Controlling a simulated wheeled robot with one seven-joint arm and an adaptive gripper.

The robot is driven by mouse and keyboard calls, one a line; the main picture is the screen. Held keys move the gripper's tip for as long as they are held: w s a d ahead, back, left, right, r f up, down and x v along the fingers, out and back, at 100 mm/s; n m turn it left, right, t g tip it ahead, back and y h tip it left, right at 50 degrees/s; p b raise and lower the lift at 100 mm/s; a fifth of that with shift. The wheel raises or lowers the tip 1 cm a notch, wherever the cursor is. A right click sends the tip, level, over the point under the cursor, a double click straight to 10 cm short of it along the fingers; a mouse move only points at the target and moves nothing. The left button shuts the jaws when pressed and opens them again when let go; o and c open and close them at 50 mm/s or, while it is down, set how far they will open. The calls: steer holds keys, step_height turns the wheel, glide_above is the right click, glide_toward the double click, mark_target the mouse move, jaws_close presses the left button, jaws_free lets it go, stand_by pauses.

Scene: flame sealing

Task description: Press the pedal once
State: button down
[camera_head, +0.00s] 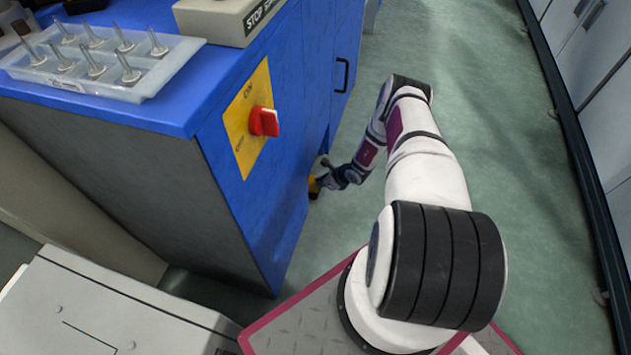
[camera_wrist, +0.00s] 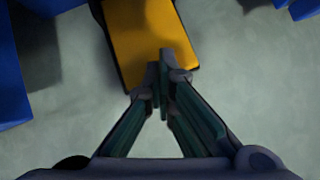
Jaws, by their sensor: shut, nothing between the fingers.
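The pedal (camera_wrist: 150,38) is an orange-yellow plate with a dark edge on the floor, at the top middle of the wrist view. In the head view only a small yellow part of the pedal (camera_head: 314,187) shows at the foot of the blue bench. My gripper (camera_wrist: 160,65) is shut and empty, its fingertips overlapping the near part of the pedal in the wrist view. Whether the fingertips touch the pedal cannot be told. In the head view my gripper (camera_head: 323,176) is small and low beside the bench, next to the pedal.
The blue bench (camera_head: 265,200) stands left of my arm, with a red knob (camera_head: 264,121) on a yellow plate. A tray (camera_head: 150,85) of several pieces and a beige box (camera_head: 225,18) lie on top. Green floor (camera_head: 510,150) is clear to the right, up to grey cabinets (camera_head: 600,75).

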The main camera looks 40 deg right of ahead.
steer(key=shift+s+r+p, duration=0.55)
steer(key=shift+s+p, duration=0.35)
steer(key=shift+p, duration=0.2)
steer(key=shift+s+d+r, duration=0.1)
steer(key=shift+s+d, duration=0.05)
steer(key=shift+s, duration=0.25)
steer(key=shift+d, duration=0.1)
steer(key=v, duration=1.1)
steer(key=shift+s+r, duration=0.25)
steer(key=shift+s, duration=0.05)
